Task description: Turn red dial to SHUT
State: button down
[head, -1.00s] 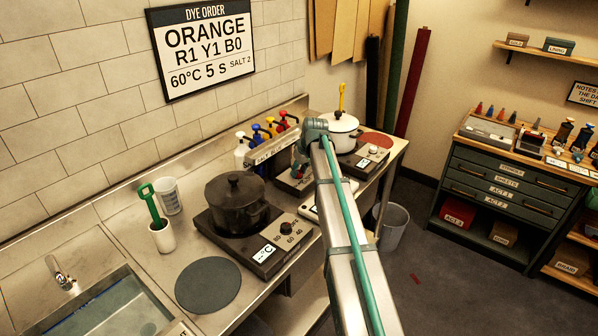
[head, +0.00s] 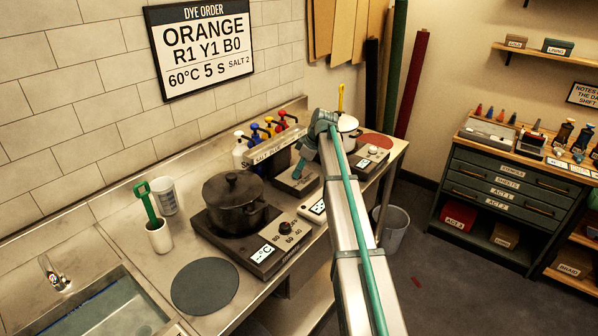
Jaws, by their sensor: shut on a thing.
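My gripper (head: 298,174) points down at a grey unit (head: 284,180) on the counter, in front of the row of pump bottles. Its fingers are closed at the top of this unit, and I take the thing between them to be the red dial. The dial itself is hidden by the fingers, so its setting and any SHUT mark cannot be read.
A black pot (head: 234,203) stands on a hot plate (head: 262,262) left of my gripper. A white pot (head: 350,126) is behind my arm. A round dark mat (head: 206,286) lies in front.

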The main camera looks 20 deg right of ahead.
dwell(0.4)
jog(key=c, duration=0.8)
grip_release()
jog(key=shift+r, duration=0.15)
jog(key=v, duration=1.1)
jog(key=shift+d+r, duration=0.2)
jog(key=shift+r, duration=0.15)
